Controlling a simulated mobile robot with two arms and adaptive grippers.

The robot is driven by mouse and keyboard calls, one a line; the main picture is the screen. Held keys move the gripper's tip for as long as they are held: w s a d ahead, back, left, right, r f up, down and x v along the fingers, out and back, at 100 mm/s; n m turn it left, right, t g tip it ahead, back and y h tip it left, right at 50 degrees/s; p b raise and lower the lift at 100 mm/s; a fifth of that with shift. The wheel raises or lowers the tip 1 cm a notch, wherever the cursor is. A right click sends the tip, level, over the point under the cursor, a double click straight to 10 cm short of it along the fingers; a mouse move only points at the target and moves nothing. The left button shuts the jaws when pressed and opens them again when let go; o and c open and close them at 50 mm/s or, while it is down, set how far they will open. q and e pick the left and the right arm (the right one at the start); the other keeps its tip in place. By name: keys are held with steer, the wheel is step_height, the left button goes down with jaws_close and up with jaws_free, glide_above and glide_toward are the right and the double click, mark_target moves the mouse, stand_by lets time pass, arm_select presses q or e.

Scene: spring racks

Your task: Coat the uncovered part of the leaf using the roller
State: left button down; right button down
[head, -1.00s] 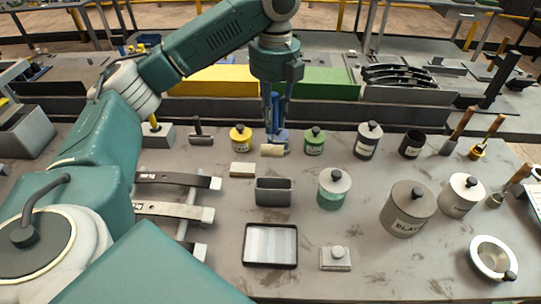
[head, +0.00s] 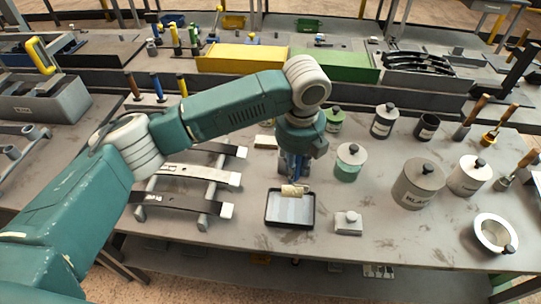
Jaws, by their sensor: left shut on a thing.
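My left gripper (head: 291,166) is shut on the blue handle of the roller, with the fingers pointing down. The roller's cream sleeve (head: 294,190) is over the far part of the black paint tray (head: 290,225); whether it touches the paint cannot be told. The tray holds a light grey layer. Left of it, a rack carries leaf springs with pale ends: a far leaf (head: 213,149), a lighter grey middle leaf (head: 200,175) and a dark near leaf (head: 175,203). How much of each is coated is unclear. My right gripper is not in view.
A small lidded block (head: 347,224) stands right of the tray. The near bench edge is clear.

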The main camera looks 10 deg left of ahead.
mark_target(292, 189)
arm_select(q)
steer(key=shift+w+f+b, duration=0.15)
steer(key=shift+f+b, duration=0.5)
steer(key=shift+f, duration=0.15)
step_height(292, 189, down, 4)
steer(key=b, duration=0.4)
steer(key=shift+b, duration=0.3)
steer(key=shift+f+p, duration=0.2)
steer(key=shift+p, duration=0.1)
steer(key=shift+f, duration=1.6)
steer(key=shift+s+f, duration=0.1)
steer(key=shift+s, duration=0.1)
